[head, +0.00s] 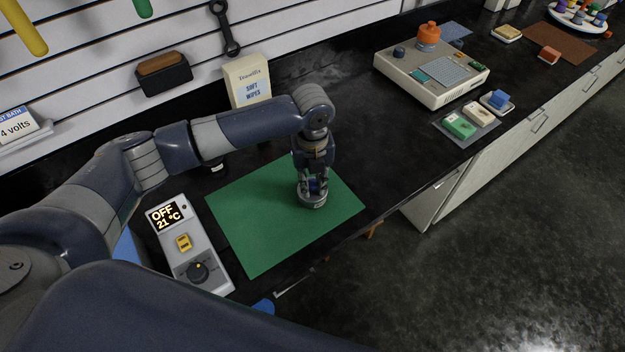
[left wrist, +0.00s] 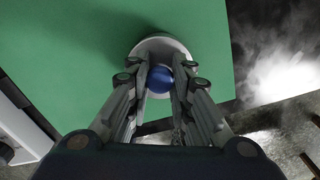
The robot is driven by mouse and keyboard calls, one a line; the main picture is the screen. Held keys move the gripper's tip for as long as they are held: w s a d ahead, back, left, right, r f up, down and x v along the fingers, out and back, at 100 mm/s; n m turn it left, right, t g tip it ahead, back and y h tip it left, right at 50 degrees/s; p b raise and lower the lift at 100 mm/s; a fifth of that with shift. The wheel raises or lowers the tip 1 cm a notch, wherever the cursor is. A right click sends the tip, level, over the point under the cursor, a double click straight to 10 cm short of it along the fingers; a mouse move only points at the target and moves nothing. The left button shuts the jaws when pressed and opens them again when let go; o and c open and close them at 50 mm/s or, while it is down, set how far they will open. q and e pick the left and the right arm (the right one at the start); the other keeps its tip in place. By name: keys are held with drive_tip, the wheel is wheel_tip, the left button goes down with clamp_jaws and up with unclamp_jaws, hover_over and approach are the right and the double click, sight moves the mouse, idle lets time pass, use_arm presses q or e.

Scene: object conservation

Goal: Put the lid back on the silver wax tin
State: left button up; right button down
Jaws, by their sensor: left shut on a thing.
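My left gripper (head: 314,184) points straight down over the green mat (head: 250,220) and is shut on a blue round knob (head: 313,187), which looks like the lid's knob. In the left wrist view the blue knob (left wrist: 160,78) sits between the fingertips (left wrist: 160,84). A round silver shape, the wax tin (head: 313,201) with perhaps the lid on it, is directly under the fingers near the mat's right side. It also shows in the left wrist view (left wrist: 160,43). The fingers hide the join, so I cannot tell whether lid and tin touch. My right gripper is out of view.
A grey control box (head: 190,245) reading OFF, 21 °C stands left of the mat. A wipes box (head: 247,82) stands behind it. A beige device (head: 431,75) and small blocks (head: 460,126) are farther right. The counter's front edge runs close by the mat's near right corner.

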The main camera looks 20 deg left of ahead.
use_arm(q)
drive_tip(key=shift+p, duration=0.35)
idle(0.3)
idle(0.4)
drive_tip(key=o, duration=1.5)
drive_tip(key=shift+r, duration=0.15)
drive_tip(key=shift+r+p, duration=3.4)
drive_tip(key=shift+p, duration=0.3)
clamp_jaws()
